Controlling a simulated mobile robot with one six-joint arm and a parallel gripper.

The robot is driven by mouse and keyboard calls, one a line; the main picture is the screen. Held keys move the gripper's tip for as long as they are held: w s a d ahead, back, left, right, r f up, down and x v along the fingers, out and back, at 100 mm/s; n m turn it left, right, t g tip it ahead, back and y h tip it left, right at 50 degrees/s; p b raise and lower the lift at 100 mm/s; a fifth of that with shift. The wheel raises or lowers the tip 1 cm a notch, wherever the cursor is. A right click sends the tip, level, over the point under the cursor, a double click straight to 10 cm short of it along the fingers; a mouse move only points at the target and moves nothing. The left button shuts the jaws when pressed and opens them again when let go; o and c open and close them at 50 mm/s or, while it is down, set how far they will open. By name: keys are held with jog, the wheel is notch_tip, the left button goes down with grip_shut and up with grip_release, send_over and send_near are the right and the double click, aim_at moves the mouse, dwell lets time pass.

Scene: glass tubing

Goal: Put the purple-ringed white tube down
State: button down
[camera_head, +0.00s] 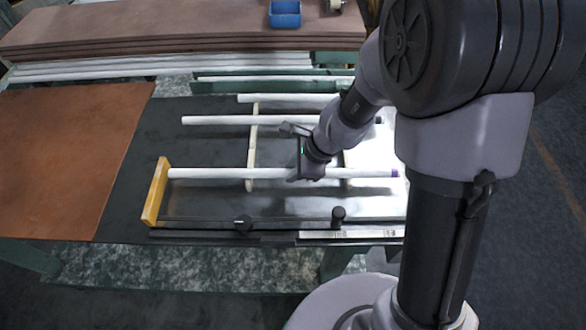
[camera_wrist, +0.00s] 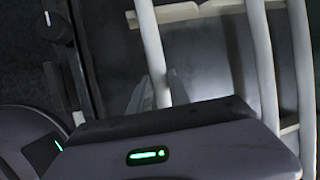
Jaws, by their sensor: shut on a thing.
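The purple-ringed white tube (camera_head: 215,173) lies level across the dark table, with its purple ring (camera_head: 395,173) at its right end. Its left end is beside the yellow wooden stop (camera_head: 155,192), and it crosses the pale wooden strip (camera_head: 250,150). I cannot tell whether it touches the strip. My gripper (camera_head: 303,174) is shut on the tube around its middle. In the wrist view the tube (camera_wrist: 151,45) runs down to the fingers (camera_wrist: 146,95), and my gripper body hides the rest.
Another white tube (camera_head: 215,120) lies parallel behind, and a further one (camera_head: 285,98) behind that. Two black knobs (camera_head: 338,214) (camera_head: 243,223) stand on the rail at the front edge. A brown board (camera_head: 65,155) lies at left. A blue bin (camera_head: 285,14) sits at the back.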

jog(key=shift+f, duration=0.2)
jog(key=c, duration=1.2)
grip_release()
jog(key=s+d+r+n+t+p, duration=0.1)
jog(key=s+d+r+n+p, duration=0.15)
jog(key=r, duration=0.55)
jog(key=s+d+r+n+p, duration=0.1)
jog(key=s+r+n+p, duration=0.15)
jog(key=r, duration=0.45)
jog(key=s+d+r+n+t+p, duration=0.1)
jog(key=s+d+r+n+p, duration=0.15)
jog(key=r, duration=0.55)
jog(key=s+d+r+n+t+h, duration=0.1)
jog(key=s+d+r+n+h, duration=0.1)
jog(key=s+r+n, duration=0.4)
jog(key=s+b, duration=0.1)
jog(key=s, duration=0.2)
jog(key=shift+s+d+t, duration=0.2)
jog(key=shift+s+t, duration=0.1)
jog(key=shift+s, duration=0.1)
